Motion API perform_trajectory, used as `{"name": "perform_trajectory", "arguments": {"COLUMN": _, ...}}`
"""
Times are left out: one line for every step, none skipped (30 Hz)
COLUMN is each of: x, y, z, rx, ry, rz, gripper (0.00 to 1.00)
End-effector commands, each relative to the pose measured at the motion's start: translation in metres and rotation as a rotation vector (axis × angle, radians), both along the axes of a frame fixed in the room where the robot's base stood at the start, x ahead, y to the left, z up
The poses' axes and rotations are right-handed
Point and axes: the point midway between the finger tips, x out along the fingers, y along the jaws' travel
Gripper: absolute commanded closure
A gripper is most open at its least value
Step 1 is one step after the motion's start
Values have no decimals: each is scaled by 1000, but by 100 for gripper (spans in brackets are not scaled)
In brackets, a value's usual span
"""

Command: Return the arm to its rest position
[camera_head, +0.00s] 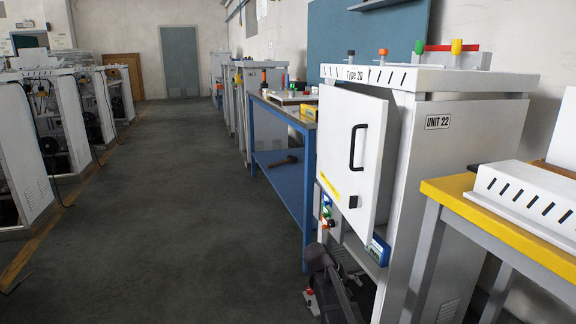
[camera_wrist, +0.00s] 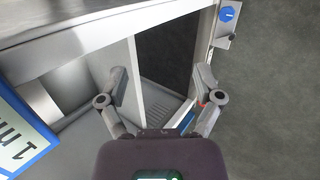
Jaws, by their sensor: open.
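My gripper (camera_wrist: 160,88) is open and empty in the wrist view, with its two fingers spread wide apart. Between and beyond the fingers are pale panels and a dark opening. In the head view, dark arm parts, which look like mine, show low at the bottom, in front of the lower part of the white cabinet marked UNIT 22 (camera_head: 453,160). The gripper's fingers cannot be made out clearly there. The cabinet's door (camera_head: 350,150), with a black handle, stands ajar.
A blue-framed label (camera_wrist: 18,135) and a blue knob (camera_wrist: 228,13) lie close around the gripper. A yellow-edged table (camera_head: 500,235) stands at right, a blue workbench (camera_head: 282,185) beyond the cabinet. The grey floor (camera_head: 180,200) at left is clear, with more cabinets at far left.

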Motion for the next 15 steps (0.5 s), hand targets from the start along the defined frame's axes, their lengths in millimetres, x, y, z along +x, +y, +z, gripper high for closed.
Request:
{"name": "perform_trajectory", "arguments": {"x": -28, "y": -4, "z": 5, "rx": 62, "ry": -2, "rz": -28, "gripper": 16}}
{"name": "perform_trajectory", "arguments": {"x": -39, "y": -5, "z": 5, "rx": 100, "ry": -4, "rz": -46, "gripper": 16}}
{"name": "perform_trajectory", "arguments": {"x": -53, "y": -5, "z": 4, "rx": 152, "ry": -6, "rz": -68, "gripper": 16}}
{"name": "perform_trajectory", "arguments": {"x": -64, "y": -4, "z": 4, "rx": 190, "ry": -7, "rz": -84, "gripper": 16}}
{"name": "perform_trajectory", "arguments": {"x": -74, "y": -4, "z": 4, "rx": 227, "ry": -8, "rz": -102, "gripper": 16}}
{"name": "perform_trajectory", "arguments": {"x": -86, "y": -3, "z": 5, "rx": 273, "ry": -11, "rz": -123, "gripper": 16}}
{"name": "perform_trajectory", "arguments": {"x": -95, "y": -1, "z": 5, "rx": 305, "ry": -12, "rz": -137, "gripper": 16}}
{"name": "perform_trajectory", "arguments": {"x": -102, "y": 0, "z": 5, "rx": 336, "ry": -13, "rz": -152, "gripper": 16}}
{"name": "perform_trajectory", "arguments": {"x": -111, "y": 2, "z": 6, "rx": 373, "ry": -14, "rz": -169, "gripper": 16}}
{"name": "perform_trajectory", "arguments": {"x": -117, "y": 3, "z": 6, "rx": 396, "ry": -15, "rz": -179, "gripper": 16}}
{"name": "perform_trajectory", "arguments": {"x": -123, "y": 4, "z": 7, "rx": 420, "ry": -15, "rz": -191, "gripper": 16}}
{"name": "perform_trajectory", "arguments": {"x": -130, "y": 6, "z": 8, "rx": 448, "ry": -16, "rz": -204, "gripper": 16}}
{"name": "perform_trajectory", "arguments": {"x": -135, "y": 8, "z": 9, "rx": 469, "ry": -17, "rz": -213, "gripper": 16}}
{"name": "perform_trajectory", "arguments": {"x": -140, "y": 9, "z": 9, "rx": 487, "ry": -17, "rz": -222, "gripper": 16}}
{"name": "perform_trajectory", "arguments": {"x": -146, "y": 10, "z": 11, "rx": 511, "ry": -18, "rz": -235, "gripper": 16}}
